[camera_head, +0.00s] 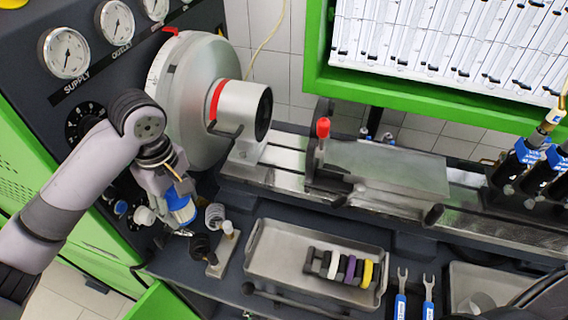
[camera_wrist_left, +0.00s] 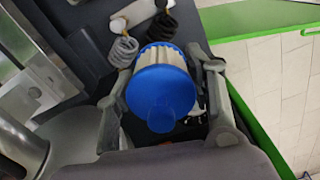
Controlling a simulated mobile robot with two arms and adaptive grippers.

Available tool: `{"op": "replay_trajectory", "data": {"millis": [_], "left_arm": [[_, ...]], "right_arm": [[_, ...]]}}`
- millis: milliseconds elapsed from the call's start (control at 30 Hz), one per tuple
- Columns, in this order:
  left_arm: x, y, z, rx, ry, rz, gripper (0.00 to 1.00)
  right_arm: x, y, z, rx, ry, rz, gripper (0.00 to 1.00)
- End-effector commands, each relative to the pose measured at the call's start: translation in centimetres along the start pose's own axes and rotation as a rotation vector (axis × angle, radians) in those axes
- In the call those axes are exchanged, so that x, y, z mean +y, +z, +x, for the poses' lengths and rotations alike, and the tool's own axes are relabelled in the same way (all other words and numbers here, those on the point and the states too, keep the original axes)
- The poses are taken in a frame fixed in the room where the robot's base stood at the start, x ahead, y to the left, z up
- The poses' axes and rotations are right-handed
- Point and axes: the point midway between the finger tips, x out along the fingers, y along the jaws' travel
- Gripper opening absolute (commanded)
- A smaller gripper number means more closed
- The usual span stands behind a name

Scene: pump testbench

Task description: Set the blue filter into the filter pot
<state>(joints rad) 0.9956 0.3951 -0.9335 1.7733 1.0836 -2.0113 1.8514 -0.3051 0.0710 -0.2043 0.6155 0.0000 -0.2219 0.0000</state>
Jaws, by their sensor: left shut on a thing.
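The blue filter (camera_head: 182,208) has a bright blue end and a pale ribbed body. My left gripper (camera_head: 172,198) is shut on it, beside the bench panel. In the left wrist view the filter's blue end (camera_wrist_left: 160,95) faces the camera, and the pale ribbed body shows beyond it. The two fingers of the left gripper (camera_wrist_left: 164,72) lie on either side of the filter. I cannot make out the filter pot for certain in either view; it may be hidden behind the gripper and filter. My right gripper is not in view.
A grey coil (camera_head: 214,215) and a black coil (camera_head: 202,246) are close to the filter, near a white-knobbed plate (camera_head: 222,256). A metal tray (camera_head: 270,262) holds coloured rings (camera_head: 349,269). The large metal drum (camera_head: 186,95) stands behind the gripper.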

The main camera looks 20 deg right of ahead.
Motion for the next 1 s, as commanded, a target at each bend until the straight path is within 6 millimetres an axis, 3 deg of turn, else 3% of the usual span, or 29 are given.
{"op": "replay_trajectory", "data": {"millis": [167, 367, 700, 1000], "left_arm": [[0.0, 0.0, 0.9, -0.001, 0.000, 0.001, 0.19], [-0.2, 0.1, 5.5, -0.004, -0.004, 0.001, 0.19], [-0.1, 0.0, 13.7, 0.000, -0.003, 0.003, 0.19], [-0.1, 0.0, 16.9, 0.000, -0.001, 0.002, 0.19]], "right_arm": [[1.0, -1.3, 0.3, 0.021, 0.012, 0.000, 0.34], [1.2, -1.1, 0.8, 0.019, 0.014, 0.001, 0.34], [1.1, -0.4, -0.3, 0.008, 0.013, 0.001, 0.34], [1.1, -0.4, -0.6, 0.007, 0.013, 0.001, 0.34]]}}
